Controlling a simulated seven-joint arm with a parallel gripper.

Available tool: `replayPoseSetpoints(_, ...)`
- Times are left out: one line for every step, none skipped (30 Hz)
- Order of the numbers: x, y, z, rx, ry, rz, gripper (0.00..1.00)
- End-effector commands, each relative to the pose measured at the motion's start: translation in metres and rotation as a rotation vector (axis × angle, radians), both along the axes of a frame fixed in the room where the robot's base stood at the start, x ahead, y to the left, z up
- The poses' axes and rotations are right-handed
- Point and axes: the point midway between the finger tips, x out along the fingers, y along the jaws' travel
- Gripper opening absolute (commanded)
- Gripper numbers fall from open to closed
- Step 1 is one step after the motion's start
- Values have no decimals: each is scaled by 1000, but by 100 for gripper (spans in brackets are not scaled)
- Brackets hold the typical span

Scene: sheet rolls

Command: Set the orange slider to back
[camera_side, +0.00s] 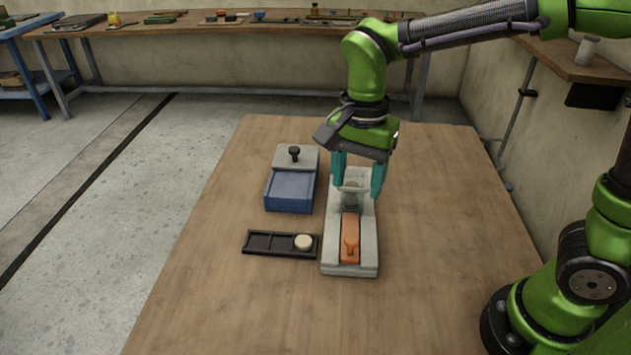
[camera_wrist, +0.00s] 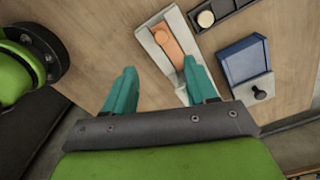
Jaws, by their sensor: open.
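The orange slider (camera_side: 350,240) sits in the near end of the slot of a light grey track base (camera_side: 350,270) on the wooden table. In the wrist view the orange slider (camera_wrist: 172,46) lies ahead of the fingers, in the grey base (camera_wrist: 150,42). My gripper (camera_side: 358,188) is open and empty, its teal fingers apart over the far part of the base. In the wrist view, my gripper (camera_wrist: 160,88) shows both fingers spread, with the right fingertip close to the base. The far end of the base is partly hidden behind the fingers.
A blue box (camera_side: 290,190) with a grey lid part and black knob (camera_side: 294,152) stands left of the base. A black tray (camera_side: 265,243) with a round cream piece (camera_side: 303,242) lies at its near left. The table's right side is clear.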

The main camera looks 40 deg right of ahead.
Motion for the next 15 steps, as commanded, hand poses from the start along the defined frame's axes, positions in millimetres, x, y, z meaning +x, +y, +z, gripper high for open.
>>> replayPoseSetpoints(0, 0, 10, 1, -4, 0, 57)
replayPoseSetpoints(1, 0, 14, 2, -4, 1, 57)
replayPoseSetpoints(0, 0, 19, 1, -2, 0, 57)
replayPoseSetpoints(0, 0, 23, 1, -2, 0, 57)
replayPoseSetpoints(0, 0, 26, 0, -1, 0, 57)
replayPoseSetpoints(0, 0, 29, -1, -1, 2, 57)
replayPoseSetpoints(0, 0, 31, 0, 0, 1, 57)
replayPoseSetpoints(0, 0, 32, 0, 0, 1, 57)
replayPoseSetpoints(0, 0, 33, 0, 0, 1, 57)
replayPoseSetpoints(0, 0, 34, 0, 0, 1, 57)
replayPoseSetpoints(0, 0, 34, 0, 0, 1, 57)
replayPoseSetpoints(0, 0, 35, 0, 0, 1, 57)
replayPoseSetpoints(0, 0, 35, 0, 1, 1, 57)
replayPoseSetpoints(0, 0, 34, 0, 1, 1, 57)
replayPoseSetpoints(0, 0, 34, 0, 1, 1, 57)
